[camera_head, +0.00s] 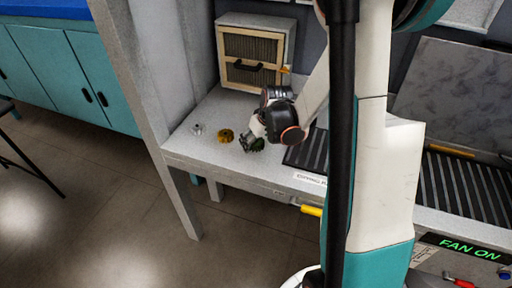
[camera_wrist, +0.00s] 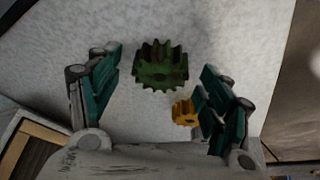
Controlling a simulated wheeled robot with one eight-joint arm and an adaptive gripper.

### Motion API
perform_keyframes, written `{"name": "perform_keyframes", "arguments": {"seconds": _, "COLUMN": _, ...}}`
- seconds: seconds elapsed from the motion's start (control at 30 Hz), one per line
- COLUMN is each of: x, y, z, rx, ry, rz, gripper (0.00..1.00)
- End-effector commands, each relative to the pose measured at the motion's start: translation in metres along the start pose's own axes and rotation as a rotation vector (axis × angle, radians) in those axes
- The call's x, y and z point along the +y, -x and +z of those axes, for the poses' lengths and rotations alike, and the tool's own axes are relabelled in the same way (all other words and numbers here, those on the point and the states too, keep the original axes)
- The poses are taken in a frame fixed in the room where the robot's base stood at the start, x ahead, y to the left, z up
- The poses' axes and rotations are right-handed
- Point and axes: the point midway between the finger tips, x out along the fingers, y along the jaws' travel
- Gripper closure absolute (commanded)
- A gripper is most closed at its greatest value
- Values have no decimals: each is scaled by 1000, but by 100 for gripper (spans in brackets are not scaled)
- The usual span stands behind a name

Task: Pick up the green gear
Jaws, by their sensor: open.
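The green gear (camera_wrist: 160,68) lies on the grey bench top, seen in the wrist view just ahead of and between the two fingers. In the head view only a dark green bit of the gear (camera_head: 258,145) shows beside the fingertips. My gripper (camera_wrist: 160,98) is open, with one teal-padded finger on each side and nothing held. In the head view my gripper (camera_head: 250,142) is low over the bench, pointing down at the gear. I cannot tell the exact height between the fingertips and the bench.
A yellow gear (camera_head: 226,135) lies left of the green one; in the wrist view the yellow gear (camera_wrist: 184,112) is close beside the right finger. A small silver part (camera_head: 197,130) lies further left. A wooden-fronted box (camera_head: 232,46) stands behind, and a dark ribbed mat (camera_head: 305,152) lies to the right.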

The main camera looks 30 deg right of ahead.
Motion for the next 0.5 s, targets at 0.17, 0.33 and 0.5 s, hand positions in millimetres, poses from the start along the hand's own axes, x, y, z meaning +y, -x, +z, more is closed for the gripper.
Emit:
{"name": "perform_keyframes", "arguments": {"seconds": 0.17, "x": 0, "y": -2, "z": 0, "rx": 0, "ry": 0, "rz": 0, "gripper": 28}}
{"name": "perform_keyframes", "arguments": {"seconds": 0.33, "x": 0, "y": -2, "z": 0, "rx": 0, "ry": 0, "rz": 0, "gripper": 53}}
{"name": "perform_keyframes", "arguments": {"seconds": 0.5, "x": 0, "y": -2, "z": 0, "rx": 0, "ry": 0, "rz": 0, "gripper": 91}}
